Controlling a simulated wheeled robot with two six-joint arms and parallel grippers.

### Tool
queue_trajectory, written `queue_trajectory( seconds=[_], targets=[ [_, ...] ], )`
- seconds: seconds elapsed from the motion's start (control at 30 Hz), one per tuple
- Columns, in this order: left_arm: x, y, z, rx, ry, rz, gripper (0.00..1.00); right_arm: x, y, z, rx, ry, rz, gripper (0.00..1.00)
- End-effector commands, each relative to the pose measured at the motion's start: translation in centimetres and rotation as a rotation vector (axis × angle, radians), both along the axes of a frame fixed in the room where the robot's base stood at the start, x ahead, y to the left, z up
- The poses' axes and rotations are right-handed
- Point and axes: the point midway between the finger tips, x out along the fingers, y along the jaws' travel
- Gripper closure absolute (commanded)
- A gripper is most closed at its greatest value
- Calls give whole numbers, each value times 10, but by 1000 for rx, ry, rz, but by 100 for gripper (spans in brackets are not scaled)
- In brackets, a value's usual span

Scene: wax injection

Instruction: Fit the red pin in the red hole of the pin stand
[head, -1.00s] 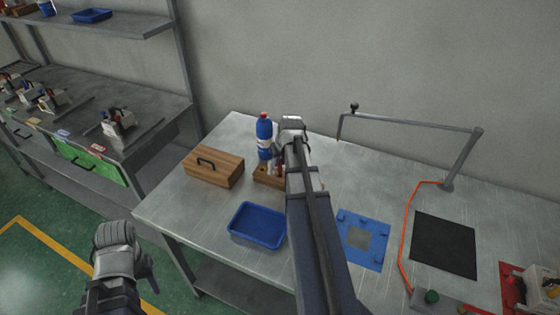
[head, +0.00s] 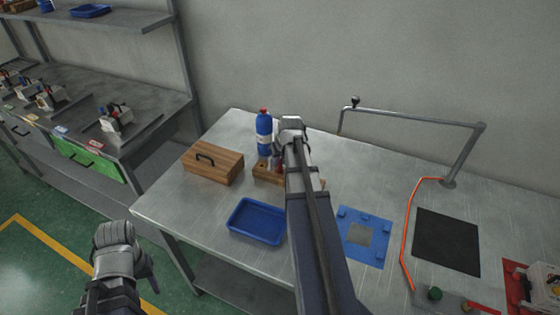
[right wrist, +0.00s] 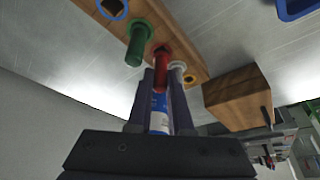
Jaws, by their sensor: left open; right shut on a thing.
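The wooden pin stand (head: 265,174) is on the table, partly hidden by my right arm. In the right wrist view the stand (right wrist: 192,67) holds a green pin (right wrist: 137,45) and a pale pin (right wrist: 177,66); a blue-ringed hole (right wrist: 112,7) is near the picture's top edge. My right gripper (right wrist: 160,78) is shut on the red pin (right wrist: 161,52), which is at the stand between the green and pale pins. The red hole is hidden, and I cannot tell how far the pin is in it. My left gripper (head: 143,266) is open and empty, left of the table.
A blue bottle (head: 263,134) stands just behind the pin stand. A wooden box with a handle (head: 213,168) is left of it, and a blue tray (head: 256,222) in front. A blue fixture plate (head: 378,240) and black mat (head: 446,243) lie to the right.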

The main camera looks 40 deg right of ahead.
Motion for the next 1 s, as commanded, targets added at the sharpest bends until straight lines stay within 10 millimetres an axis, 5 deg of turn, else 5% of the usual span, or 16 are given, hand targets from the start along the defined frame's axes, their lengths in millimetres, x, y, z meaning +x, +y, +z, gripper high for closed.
queue_trajectory(
  seconds=[0.37,0.4,0.67,1.0],
  targets=[
    [0,0,-10,0,0,0,50,0,0,-10,0,0,0,100],
    [0,0,-9,0,0,0,50,0,0,-9,0,0,0,77],
    [0,0,-8,0,0,0,50,0,0,-8,0,0,0,48],
    [0,0,-7,0,0,0,50,-1,0,-7,0,0,0,47]
  ],
)
